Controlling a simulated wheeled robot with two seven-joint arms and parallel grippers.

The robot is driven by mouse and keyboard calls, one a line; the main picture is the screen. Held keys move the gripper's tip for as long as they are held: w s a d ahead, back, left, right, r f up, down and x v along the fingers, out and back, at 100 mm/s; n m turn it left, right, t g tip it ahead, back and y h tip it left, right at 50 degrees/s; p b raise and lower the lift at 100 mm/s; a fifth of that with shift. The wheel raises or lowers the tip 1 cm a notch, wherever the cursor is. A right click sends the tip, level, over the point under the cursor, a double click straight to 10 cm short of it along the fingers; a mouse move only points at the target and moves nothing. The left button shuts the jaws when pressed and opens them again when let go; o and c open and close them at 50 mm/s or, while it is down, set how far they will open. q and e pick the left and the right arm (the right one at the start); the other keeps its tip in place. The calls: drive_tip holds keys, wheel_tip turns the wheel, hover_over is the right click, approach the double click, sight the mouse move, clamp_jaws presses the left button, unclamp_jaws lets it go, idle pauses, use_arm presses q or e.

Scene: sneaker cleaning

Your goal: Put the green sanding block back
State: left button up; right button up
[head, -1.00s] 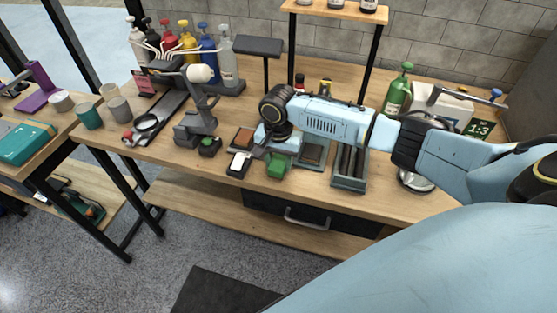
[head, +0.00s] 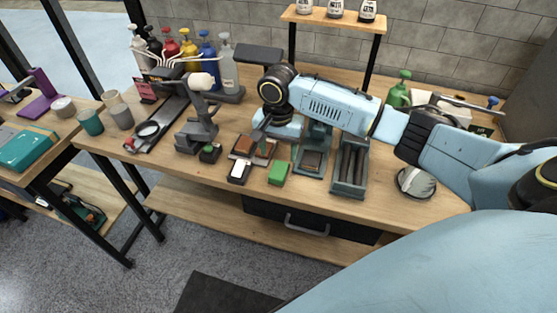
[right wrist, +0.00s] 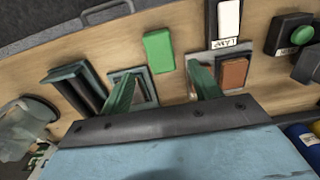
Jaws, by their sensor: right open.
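The green sanding block (head: 279,172) lies flat on the wooden workbench near its front edge. In the right wrist view the green block (right wrist: 159,51) lies on bare wood, beyond the fingertips and roughly between them. My right gripper (head: 262,130) is above the bench behind the block. In the right wrist view its two fingers (right wrist: 160,80) are spread apart with nothing between them, clear of the block. A brown block (head: 245,145) and a white labelled block (head: 239,172) are left of the green one. My left gripper is not in view.
A grey tray (head: 312,162) and a slotted grey holder with dark bars (head: 349,170) stand right of the block. A dark grey stand (head: 197,130) is at left, with several coloured bottles (head: 188,47) behind. A green bottle (head: 399,92) stands at the back right.

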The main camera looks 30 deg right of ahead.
drive_tip(key=shift+r, duration=2.35)
